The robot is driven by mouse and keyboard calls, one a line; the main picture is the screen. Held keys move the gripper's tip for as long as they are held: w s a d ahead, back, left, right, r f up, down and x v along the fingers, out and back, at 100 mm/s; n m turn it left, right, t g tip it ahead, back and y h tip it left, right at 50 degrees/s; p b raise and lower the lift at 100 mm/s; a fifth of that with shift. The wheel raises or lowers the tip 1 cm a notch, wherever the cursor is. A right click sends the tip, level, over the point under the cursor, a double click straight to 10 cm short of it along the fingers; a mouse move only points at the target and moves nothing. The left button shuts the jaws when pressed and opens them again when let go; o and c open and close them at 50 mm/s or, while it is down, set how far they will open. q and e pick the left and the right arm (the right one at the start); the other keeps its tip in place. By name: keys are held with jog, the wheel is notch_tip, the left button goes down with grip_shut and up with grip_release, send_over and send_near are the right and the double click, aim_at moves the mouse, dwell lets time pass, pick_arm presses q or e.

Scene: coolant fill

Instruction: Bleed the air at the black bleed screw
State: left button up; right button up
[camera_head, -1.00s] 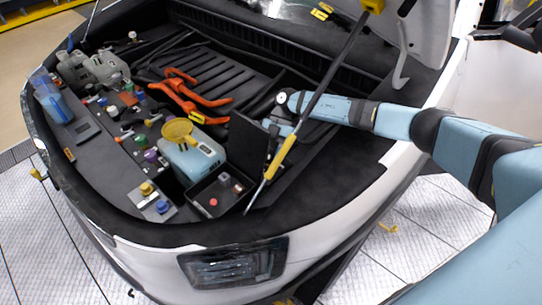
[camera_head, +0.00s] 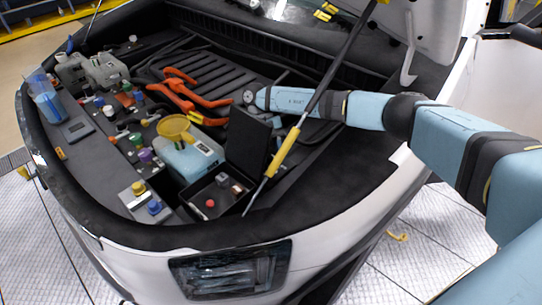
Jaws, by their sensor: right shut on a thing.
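My right arm reaches in from the right, passing behind the thin strut. The end of my right gripper (camera_head: 249,98) shows just above the upright black panel (camera_head: 248,137), near the orange cables. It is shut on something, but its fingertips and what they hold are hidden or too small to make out. I cannot pick out the black bleed screw for sure among the several small knobs and caps. A light blue tank (camera_head: 188,160) with a yellow funnel (camera_head: 174,127) stands left of the panel. My left gripper is not in view.
A black-and-yellow strut (camera_head: 285,150) crosses in front of my right arm. Orange cables (camera_head: 180,95) lie left of the gripper. An open black box (camera_head: 225,206) sits below the panel. A grey plate (camera_head: 142,204) carries yellow and blue knobs. The raised hood (camera_head: 425,35) is at upper right.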

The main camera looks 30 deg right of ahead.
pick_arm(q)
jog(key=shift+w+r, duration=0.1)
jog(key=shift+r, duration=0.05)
pick_arm(e)
jog(key=shift+n+h, duration=0.3)
jog(key=shift+n, duration=0.2)
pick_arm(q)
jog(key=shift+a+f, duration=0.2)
pick_arm(e)
jog(key=o, duration=0.9)
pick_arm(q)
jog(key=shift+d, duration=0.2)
pick_arm(e)
jog(key=shift+o, duration=0.2)
